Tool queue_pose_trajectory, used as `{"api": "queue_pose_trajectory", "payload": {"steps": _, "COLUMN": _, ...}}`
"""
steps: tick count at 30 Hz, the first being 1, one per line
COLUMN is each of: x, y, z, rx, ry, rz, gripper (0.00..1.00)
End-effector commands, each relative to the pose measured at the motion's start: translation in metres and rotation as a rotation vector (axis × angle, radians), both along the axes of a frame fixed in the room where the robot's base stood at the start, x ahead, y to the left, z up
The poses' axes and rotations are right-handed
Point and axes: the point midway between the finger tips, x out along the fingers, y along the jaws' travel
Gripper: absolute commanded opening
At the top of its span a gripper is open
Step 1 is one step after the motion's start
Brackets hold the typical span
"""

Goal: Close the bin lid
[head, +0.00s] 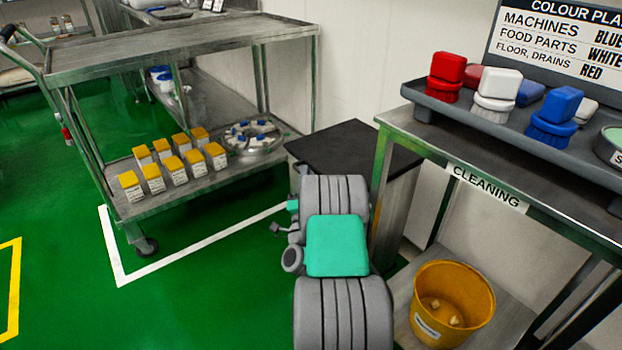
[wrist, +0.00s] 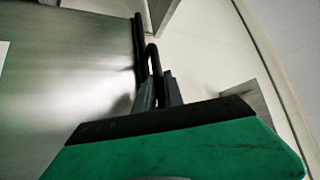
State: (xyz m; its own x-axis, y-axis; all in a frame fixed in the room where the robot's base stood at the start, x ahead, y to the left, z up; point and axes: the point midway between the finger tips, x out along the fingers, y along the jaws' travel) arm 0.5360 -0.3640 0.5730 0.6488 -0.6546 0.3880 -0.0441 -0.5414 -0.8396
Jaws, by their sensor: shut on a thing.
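The bin (head: 397,205) is a grey metal box beside the cleaning table. Its flat black lid (head: 355,148) lies over the top and looks level or nearly so; I cannot tell whether a small gap is left. In the wrist view the lid's dark edge (wrist: 138,40) runs along the bin's metal wall (wrist: 65,75). A black loop like a handle (wrist: 152,55) stands out from that edge. My gripper (wrist: 158,85) has its two fingers shut around this loop. In the head view my arm hides the gripper and the bin's near side.
The cleaning table (head: 480,185) stands close on the right, with brushes on top and a yellow bucket (head: 452,300) on its lower shelf. A metal trolley (head: 180,45) carrying yellow-topped boxes is at the left. Green floor (head: 215,290) is clear at the front left.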

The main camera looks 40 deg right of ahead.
Motion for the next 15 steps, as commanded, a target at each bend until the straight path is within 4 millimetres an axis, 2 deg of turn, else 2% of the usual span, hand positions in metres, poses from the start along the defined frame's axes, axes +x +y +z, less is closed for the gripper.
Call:
{"api": "queue_pose_trajectory", "payload": {"steps": 8, "x": -0.0016, "y": 0.0003, "z": -0.0052, "rx": 0.004, "ry": 0.007, "rz": -0.003, "gripper": 0.00}}
{"api": "queue_pose_trajectory", "payload": {"steps": 9, "x": -0.0016, "y": 0.0006, "z": -0.0056, "rx": 0.004, "ry": 0.007, "rz": -0.003, "gripper": 0.14}}
{"api": "queue_pose_trajectory", "payload": {"steps": 15, "x": 0.0001, "y": 0.0034, "z": -0.0064, "rx": 0.006, "ry": 0.009, "rz": 0.003, "gripper": 0.31}}
